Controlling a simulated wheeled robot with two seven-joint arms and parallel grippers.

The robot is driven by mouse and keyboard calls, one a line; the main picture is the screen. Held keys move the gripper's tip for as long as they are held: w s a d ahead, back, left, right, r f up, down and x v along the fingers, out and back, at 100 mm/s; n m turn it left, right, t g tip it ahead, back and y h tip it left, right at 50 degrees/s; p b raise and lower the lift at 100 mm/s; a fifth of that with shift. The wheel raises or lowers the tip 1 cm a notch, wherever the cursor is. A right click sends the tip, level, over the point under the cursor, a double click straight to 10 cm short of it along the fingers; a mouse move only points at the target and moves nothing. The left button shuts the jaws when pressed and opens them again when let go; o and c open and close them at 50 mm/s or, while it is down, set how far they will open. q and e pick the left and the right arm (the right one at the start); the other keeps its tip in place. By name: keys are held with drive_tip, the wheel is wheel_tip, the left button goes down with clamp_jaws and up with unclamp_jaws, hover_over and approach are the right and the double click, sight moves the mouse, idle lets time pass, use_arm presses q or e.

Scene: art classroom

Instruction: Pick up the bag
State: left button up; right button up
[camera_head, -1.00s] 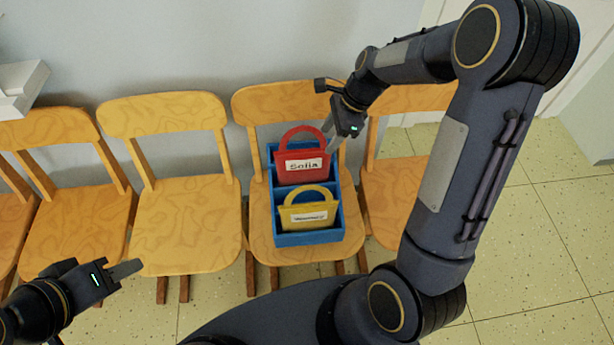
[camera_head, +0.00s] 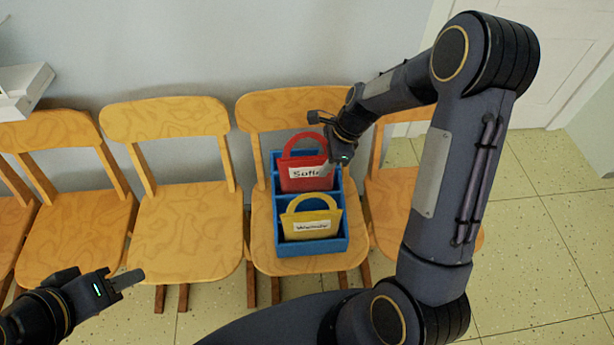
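A red bag (camera_head: 297,179) with a looped handle and a white name label stands in the back compartment of a blue box (camera_head: 283,248). A yellow bag (camera_head: 311,220) with a white label stands in the front compartment. The box rests on a wooden chair seat. My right gripper (camera_head: 328,165) is at the right side of the red bag's upper part, its fingers pointing down and covering the end of the label. I cannot tell whether it touches the bag or how far its fingers are apart. My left gripper (camera_head: 132,279) is low at the left, away from the bags.
A row of wooden chairs (camera_head: 185,215) stands along the grey wall. The seats left of the box are empty. A white object (camera_head: 25,88) juts in at the far left. Tiled floor (camera_head: 535,240) is clear at the right.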

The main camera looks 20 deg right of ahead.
clamp_jaws()
